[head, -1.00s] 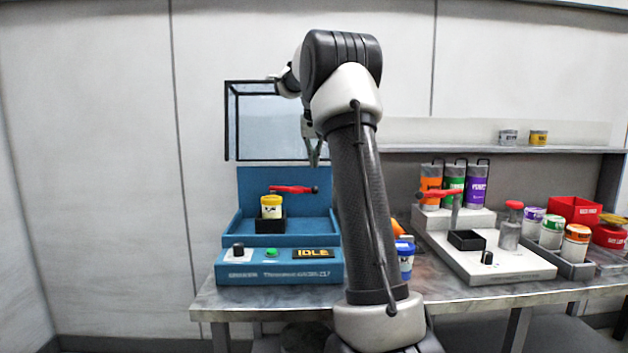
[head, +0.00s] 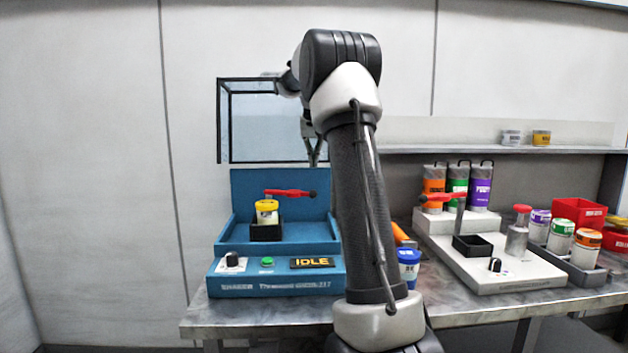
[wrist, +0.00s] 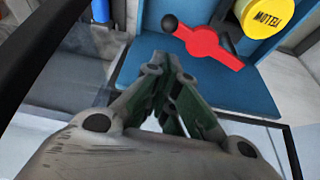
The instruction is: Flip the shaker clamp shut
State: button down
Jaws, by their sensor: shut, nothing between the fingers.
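The blue shaker (head: 225,236) stands at the left of the bench. A yellow-lidded can (head: 267,212) is upright in its black holder (head: 266,233). The red clamp (head: 288,193) with a black knob is a level bar near the can's top. In the wrist view the clamp (wrist: 208,47) lies beside the yellow lid (wrist: 266,18), not across it. My gripper (wrist: 168,75) is shut and empty, apart from the clamp. In the head view my gripper (head: 314,155) is above the shaker's back right, partly hidden by my arm.
A dark-framed clear guard (head: 262,122) stands above the shaker's back. A blue-lidded can (head: 408,265) is right of my arm. A white station (head: 505,268) with a second red-handled clamp (head: 449,197) is at right.

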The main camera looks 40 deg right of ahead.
jog(key=x, duration=1)
jog(key=shift+s+a, duration=0.1)
